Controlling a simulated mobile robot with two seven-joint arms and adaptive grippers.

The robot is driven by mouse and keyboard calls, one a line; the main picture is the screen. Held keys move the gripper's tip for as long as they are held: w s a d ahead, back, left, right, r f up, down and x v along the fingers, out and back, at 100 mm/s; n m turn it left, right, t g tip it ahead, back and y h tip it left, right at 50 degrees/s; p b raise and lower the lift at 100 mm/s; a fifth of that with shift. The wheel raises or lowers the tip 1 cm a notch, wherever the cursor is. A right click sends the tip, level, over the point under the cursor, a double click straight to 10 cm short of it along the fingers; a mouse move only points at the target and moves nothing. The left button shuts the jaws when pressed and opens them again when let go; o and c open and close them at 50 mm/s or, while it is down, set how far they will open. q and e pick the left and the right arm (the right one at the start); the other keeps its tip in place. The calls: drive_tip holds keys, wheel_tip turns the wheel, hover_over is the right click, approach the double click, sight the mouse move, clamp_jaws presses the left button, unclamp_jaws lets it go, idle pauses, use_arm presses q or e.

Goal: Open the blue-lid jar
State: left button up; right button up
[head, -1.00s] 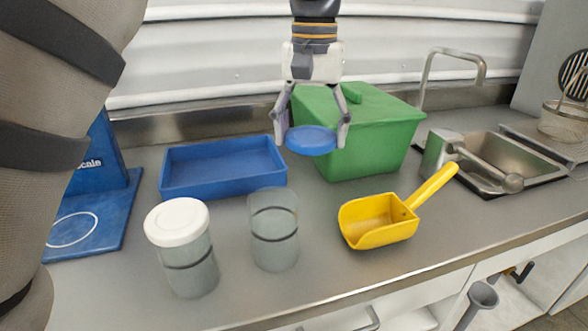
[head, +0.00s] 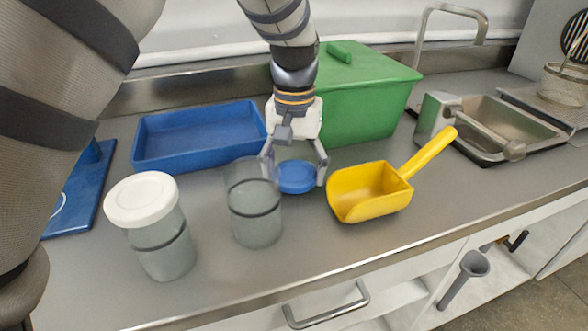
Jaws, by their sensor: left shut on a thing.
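The blue lid (head: 297,177) is between the fingers of my left gripper (head: 294,175), which is shut on it. The lid is low over the counter or at its surface, just right of the open jar; I cannot tell whether it touches. The open jar (head: 254,212) is clear, stands upright without a lid and has a dark band around it. A second jar (head: 163,246) with a white lid (head: 141,199) stands upright to its left. My right gripper is not in view.
A yellow scoop (head: 367,192) lies right of the lid. A blue tray (head: 199,155) and a green lidded bin (head: 366,105) stand behind. A sink (head: 508,120) with a faucet is at the right. The counter's front strip (head: 330,245) is clear.

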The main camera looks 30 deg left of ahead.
use_arm(q)
drive_tip(key=shift+f, duration=0.35)
drive_tip(key=shift+r, duration=0.1)
drive_tip(key=o, duration=1.3)
